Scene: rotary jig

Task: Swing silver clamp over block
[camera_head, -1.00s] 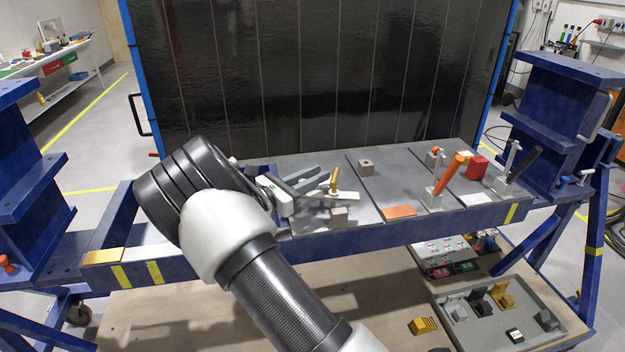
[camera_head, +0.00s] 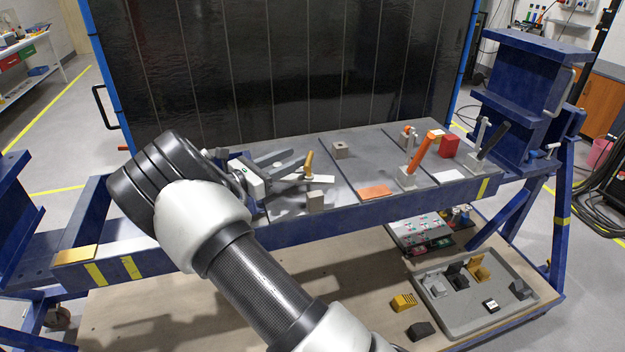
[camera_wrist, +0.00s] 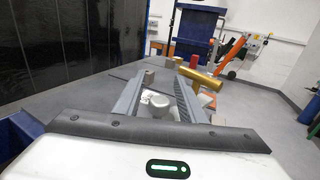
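The silver clamp (camera_head: 318,179) stands at the left part of the bench, with a flat pale arm and an upright brass-coloured pin. In the wrist view the brass pin (camera_wrist: 200,78) lies across, just beyond my right finger. A small grey block (camera_head: 315,200) sits at the bench's front edge by the clamp, and another block with a hole (camera_head: 340,150) stands behind it. My gripper (camera_head: 291,166) is low over the bench at the clamp's left. Its fingers (camera_wrist: 160,92) are apart, with a rounded silver part (camera_wrist: 156,106) seen between them. I cannot tell whether they touch it.
To the right stand a clamp with an orange handle (camera_head: 421,152), a red block (camera_head: 449,146) and a dark-handled clamp (camera_head: 493,140). An orange plate (camera_head: 375,192) lies flat on the bench. A dark panel (camera_head: 290,70) rises behind. A grey tray (camera_head: 432,303) sits below.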

